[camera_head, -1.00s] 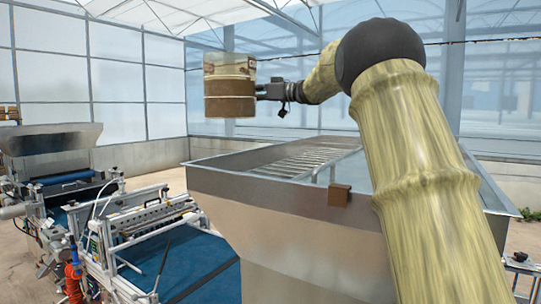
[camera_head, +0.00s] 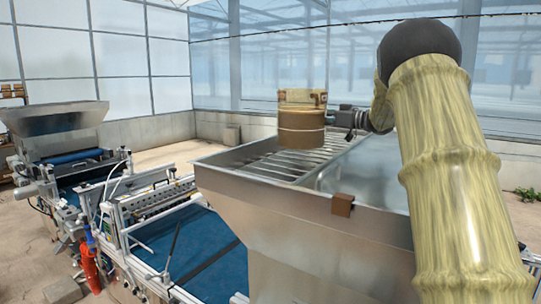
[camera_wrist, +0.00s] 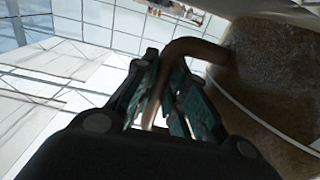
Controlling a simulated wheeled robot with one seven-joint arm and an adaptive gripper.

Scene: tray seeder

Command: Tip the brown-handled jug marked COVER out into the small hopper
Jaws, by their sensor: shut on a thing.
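No COVER marking is legible. My gripper (camera_head: 352,117) is at the jug's right side. In the wrist view my gripper (camera_wrist: 165,88) is shut on the brown handle (camera_wrist: 185,48), with the jug's speckled body (camera_wrist: 275,85) to the right. The jug's contents are hidden. A smaller-looking grey hopper (camera_head: 55,117) stands on the machine at the far left; I cannot tell which is the small hopper.
A slatted grate (camera_head: 270,165) lies across the large hopper's mouth. A conveyor with a blue belt (camera_head: 190,245) runs on the left. Open floor lies behind, before the greenhouse wall.

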